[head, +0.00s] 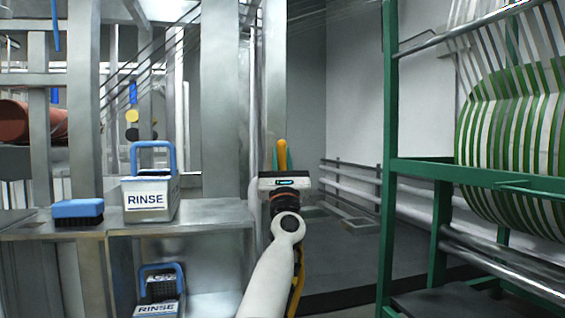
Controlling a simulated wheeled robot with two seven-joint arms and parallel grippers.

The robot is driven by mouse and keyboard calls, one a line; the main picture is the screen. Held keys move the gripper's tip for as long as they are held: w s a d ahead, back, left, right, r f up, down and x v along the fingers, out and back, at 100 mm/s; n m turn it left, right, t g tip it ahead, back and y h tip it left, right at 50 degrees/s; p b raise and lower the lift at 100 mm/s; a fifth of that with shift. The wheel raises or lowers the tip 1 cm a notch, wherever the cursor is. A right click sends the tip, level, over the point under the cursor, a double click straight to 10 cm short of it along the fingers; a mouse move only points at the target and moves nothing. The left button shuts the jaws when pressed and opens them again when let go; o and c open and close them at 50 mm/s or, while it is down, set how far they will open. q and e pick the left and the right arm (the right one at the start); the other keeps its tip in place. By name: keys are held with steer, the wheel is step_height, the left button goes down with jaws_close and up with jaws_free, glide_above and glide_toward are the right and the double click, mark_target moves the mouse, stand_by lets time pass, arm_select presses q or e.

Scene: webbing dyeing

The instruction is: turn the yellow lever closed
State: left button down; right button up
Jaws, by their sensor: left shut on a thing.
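The yellow lever (282,149) stands upright near the middle of the head view, beside a tall grey post. My right gripper is out of view.
A RINSE bin (149,200) with a blue handle and a blue brush (78,209) sit on the metal shelf (195,220) at left. Another RINSE bin (158,305) is below. A green frame (389,200) with a striped webbing roll (515,130) stands at right.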

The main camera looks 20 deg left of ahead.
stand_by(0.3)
arm_select(q)
steer(key=c, duration=1.3)
jaws_free()
steer(key=shift+a, duration=0.1)
steer(key=shift+f, duration=0.1)
steer(key=v, duration=1.2)
steer(key=shift+p, duration=0.35)
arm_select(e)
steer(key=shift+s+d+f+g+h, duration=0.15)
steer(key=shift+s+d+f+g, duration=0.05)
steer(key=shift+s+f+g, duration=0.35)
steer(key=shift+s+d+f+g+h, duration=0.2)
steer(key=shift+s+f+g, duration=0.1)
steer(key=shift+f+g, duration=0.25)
